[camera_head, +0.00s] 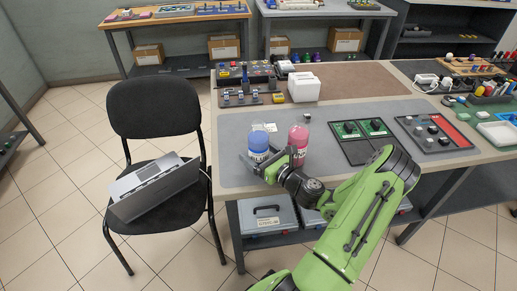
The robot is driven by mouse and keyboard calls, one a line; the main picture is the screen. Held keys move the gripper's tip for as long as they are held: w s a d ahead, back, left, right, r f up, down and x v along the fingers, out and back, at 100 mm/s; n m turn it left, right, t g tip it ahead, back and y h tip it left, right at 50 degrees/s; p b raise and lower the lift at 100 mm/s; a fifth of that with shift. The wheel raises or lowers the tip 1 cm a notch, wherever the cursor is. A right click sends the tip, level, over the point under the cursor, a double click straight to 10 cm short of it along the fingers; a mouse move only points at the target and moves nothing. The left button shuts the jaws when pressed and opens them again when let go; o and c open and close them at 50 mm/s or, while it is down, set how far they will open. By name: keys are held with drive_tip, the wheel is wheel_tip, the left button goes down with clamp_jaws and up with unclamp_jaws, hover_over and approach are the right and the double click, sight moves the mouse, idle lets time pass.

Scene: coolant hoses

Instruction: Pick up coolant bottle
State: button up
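Two bottles stand upright near the front left edge of the table, and their labels are too small to read, so I cannot tell which is the coolant bottle. My gripper (270,164) is at the table's front edge, low in front of the bottles and closest to the blue-capped one. It hides the lower part of the blue-capped bottle. I cannot tell whether the fingers touch it or how far they are open.
The grey mat (235,170) is bare left of the bottles. Black-and-green boards (362,138) lie to the right. A white box (304,86) stands behind. A black chair (153,108) with a laptop (155,185) on it stands left of the table (222,200). Storage cases (268,216) sit underneath.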

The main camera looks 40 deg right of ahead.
sight(262, 130)
drive_tip(key=c, duration=1)
wheel_tip(262, 130, up, 10)
drive_tip(key=p, duration=0.4)
